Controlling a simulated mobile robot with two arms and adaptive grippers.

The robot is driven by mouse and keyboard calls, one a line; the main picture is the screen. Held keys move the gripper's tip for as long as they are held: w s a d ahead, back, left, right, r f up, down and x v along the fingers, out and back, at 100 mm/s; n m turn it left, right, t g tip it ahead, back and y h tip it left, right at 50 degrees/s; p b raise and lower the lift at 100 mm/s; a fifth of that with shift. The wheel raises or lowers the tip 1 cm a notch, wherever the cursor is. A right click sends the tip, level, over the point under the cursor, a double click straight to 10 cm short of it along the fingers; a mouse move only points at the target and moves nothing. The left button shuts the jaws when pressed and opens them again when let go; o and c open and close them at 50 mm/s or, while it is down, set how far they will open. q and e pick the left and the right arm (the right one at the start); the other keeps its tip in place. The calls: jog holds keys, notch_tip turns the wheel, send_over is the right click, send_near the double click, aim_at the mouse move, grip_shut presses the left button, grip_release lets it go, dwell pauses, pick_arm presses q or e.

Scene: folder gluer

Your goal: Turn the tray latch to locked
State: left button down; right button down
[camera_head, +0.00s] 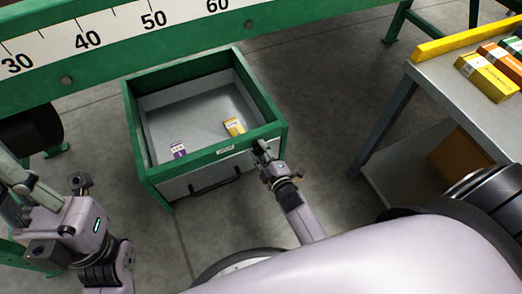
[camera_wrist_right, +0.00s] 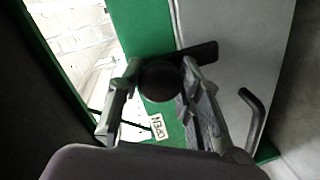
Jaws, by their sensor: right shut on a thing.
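The tray (camera_head: 205,158) is a green-rimmed box with a grey inside, below the green beam. Its latch (camera_wrist_right: 160,82) is a black round knob with a flat black bar, at the tray's front right corner. My right gripper (camera_head: 264,156) is at that corner, and in the right wrist view its fingers (camera_wrist_right: 159,74) are closed on both sides of the knob. The bar sticks out past one finger, across the grey front panel. A white label (camera_wrist_right: 157,126) beside the latch reads OPEN. My left gripper (camera_head: 80,183) is at the far left, away from the tray; its jaws are unclear.
A purple-and-white box (camera_head: 178,150) and a yellow box (camera_head: 234,127) lie in the tray. A black handle (camera_head: 215,183) is on its front. The green beam (camera_head: 110,45) with a number scale runs behind. A grey table (camera_head: 455,93) with several cartons stands right.

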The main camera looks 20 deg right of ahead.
jog(key=shift+w+a, duration=0.1)
jog(key=c, duration=1.1)
grip_release()
jog(key=s, duration=0.4)
jog(key=s+r, duration=0.1)
jog(key=s, duration=0.3)
jog(key=s+r, duration=0.1)
jog(key=s, duration=0.3)
jog(key=shift+d, duration=0.25)
jog(key=shift+w, duration=0.1)
